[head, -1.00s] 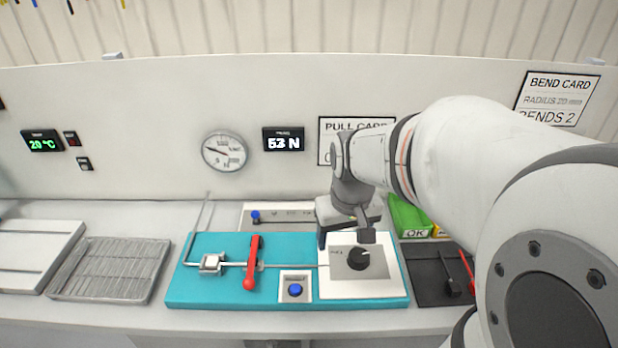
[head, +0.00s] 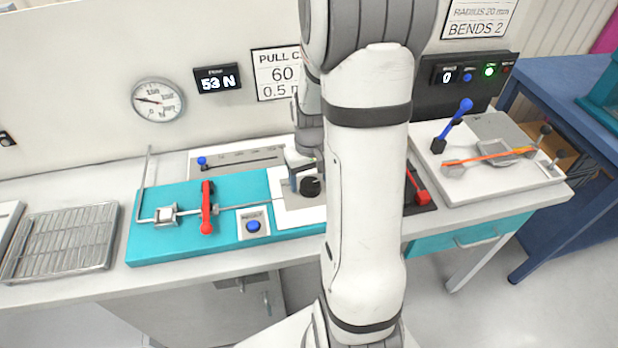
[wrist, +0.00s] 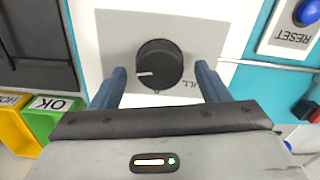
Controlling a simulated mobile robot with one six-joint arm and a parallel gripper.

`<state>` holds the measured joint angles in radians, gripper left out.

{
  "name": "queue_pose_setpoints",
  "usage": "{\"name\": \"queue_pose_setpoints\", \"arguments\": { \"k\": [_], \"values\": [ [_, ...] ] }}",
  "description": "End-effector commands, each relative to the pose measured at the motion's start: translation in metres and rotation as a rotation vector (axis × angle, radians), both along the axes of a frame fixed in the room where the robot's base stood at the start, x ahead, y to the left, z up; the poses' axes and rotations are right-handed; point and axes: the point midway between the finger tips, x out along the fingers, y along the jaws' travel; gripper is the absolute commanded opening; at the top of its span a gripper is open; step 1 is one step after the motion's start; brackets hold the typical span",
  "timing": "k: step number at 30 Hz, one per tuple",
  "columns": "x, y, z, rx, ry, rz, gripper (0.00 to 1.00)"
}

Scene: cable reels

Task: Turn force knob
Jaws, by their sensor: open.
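The force knob (head: 310,186) is a round black dial on a grey plate at the right end of the teal pull fixture. In the wrist view the knob (wrist: 158,64) sits ahead of and between my open fingers, with a white pointer mark toward the left. My gripper (wrist: 160,85) is open, with one blue-grey finger on each side, and the knob looks free of them. In the head view my gripper (head: 300,178) is at the knob, partly hidden behind my arm. The force display (head: 217,78) reads 53 N. The pull card (head: 277,75) shows 60 and 0.5, partly covered.
A red lever (head: 207,208) and a blue reset button (head: 253,226) stand left of the knob. The reset button (wrist: 307,12) is at the wrist view's upper right. Green OK bin (wrist: 52,118) and yellow bin (wrist: 14,122) lie lower left. A wire tray (head: 62,243) is far left.

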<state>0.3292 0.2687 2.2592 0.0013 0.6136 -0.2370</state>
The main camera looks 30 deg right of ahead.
Motion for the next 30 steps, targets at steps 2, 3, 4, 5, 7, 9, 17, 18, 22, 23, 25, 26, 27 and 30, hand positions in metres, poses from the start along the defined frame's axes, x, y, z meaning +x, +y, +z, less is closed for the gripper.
{"name": "queue_pose_setpoints", "arguments": {
  "k": [2,3,4,5,7,9,17,18,22,23,25,26,27,30],
  "values": [
    [-0.0004,0.0000,-0.0051,0.001,0.002,0.000,0.69],
    [-0.0002,-0.0001,-0.0064,0.000,0.001,-0.001,0.69],
    [-0.0002,-0.0002,-0.0070,0.000,0.000,-0.001,0.69],
    [-0.0001,-0.0002,-0.0073,0.000,0.000,-0.001,0.69],
    [-0.0001,-0.0003,-0.0074,0.000,-0.001,-0.001,0.69],
    [-0.0002,-0.0003,-0.0073,0.000,-0.001,-0.001,0.69],
    [-0.0003,-0.0005,-0.0071,0.000,0.000,-0.002,0.52],
    [-0.0004,-0.0006,-0.0071,0.000,0.000,-0.002,0.48],
    [-0.0004,-0.0006,-0.0070,0.000,0.000,-0.002,0.38],
    [-0.0004,-0.0006,-0.0070,0.000,0.000,-0.002,0.35],
    [-0.0005,-0.0007,-0.0070,0.000,0.000,-0.002,0.30],
    [-0.0005,-0.0007,-0.0069,0.000,0.000,-0.002,0.27],
    [-0.0004,-0.0007,-0.0069,0.000,0.000,-0.002,0.24],
    [-0.0004,-0.0008,-0.0078,0.000,-0.001,-0.017,0.24]
  ]
}}
